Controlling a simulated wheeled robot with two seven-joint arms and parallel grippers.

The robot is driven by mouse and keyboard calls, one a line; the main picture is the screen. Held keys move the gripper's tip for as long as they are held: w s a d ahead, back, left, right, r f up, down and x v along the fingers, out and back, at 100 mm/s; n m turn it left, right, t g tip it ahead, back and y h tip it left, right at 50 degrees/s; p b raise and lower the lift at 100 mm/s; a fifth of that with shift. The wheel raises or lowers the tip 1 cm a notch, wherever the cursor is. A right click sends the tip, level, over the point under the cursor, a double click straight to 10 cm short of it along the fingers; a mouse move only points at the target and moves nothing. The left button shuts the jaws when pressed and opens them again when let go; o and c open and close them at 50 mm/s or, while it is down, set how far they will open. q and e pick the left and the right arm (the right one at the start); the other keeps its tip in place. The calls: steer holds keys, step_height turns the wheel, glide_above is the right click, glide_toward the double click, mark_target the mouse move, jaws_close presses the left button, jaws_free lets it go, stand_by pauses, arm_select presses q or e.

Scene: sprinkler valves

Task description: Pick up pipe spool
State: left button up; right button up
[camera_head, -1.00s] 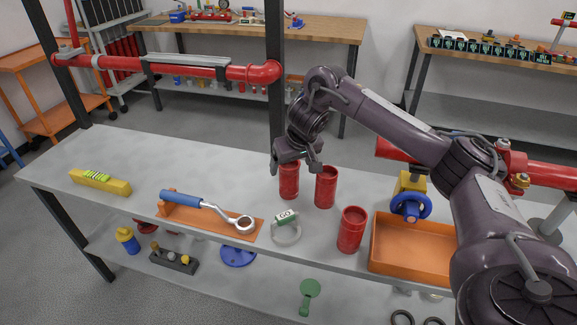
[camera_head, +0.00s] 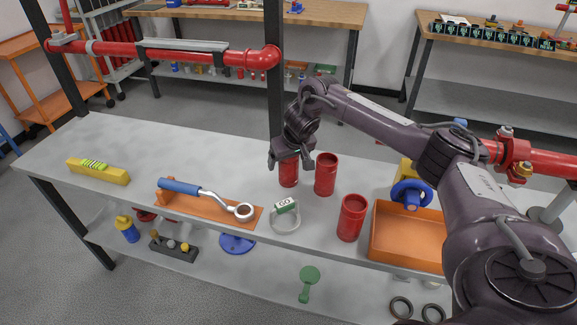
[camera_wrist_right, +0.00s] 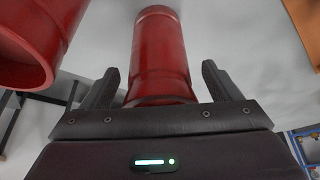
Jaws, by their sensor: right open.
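Three red pipe spools stand upright on the grey bench: a back-left one (camera_head: 289,174), a middle one (camera_head: 326,174) and a front one (camera_head: 351,218). My right gripper (camera_head: 291,156) is open at the top of the back-left spool and hides part of it. In the right wrist view, a red spool (camera_wrist_right: 160,50) lies between the two open fingers (camera_wrist_right: 160,78), with a gap on each side. Another spool (camera_wrist_right: 30,40) shows large at the upper left there. My left gripper is not in view.
An orange tray (camera_head: 405,260) and a blue-wheeled valve (camera_head: 411,194) are right of the spools. A gauge ring tagged GO (camera_head: 286,215) and a torque wrench (camera_head: 205,192) on an orange holder lie left. A dark post (camera_head: 274,90) rises behind the gripper.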

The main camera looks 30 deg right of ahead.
steer(key=c, duration=0.6)
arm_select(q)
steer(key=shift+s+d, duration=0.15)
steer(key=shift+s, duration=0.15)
arm_select(e)
steer(key=shift+w, duration=0.1)
steer(key=c, duration=0.8)
steer(key=shift+r, duration=0.1)
steer(key=shift+c, duration=0.2)
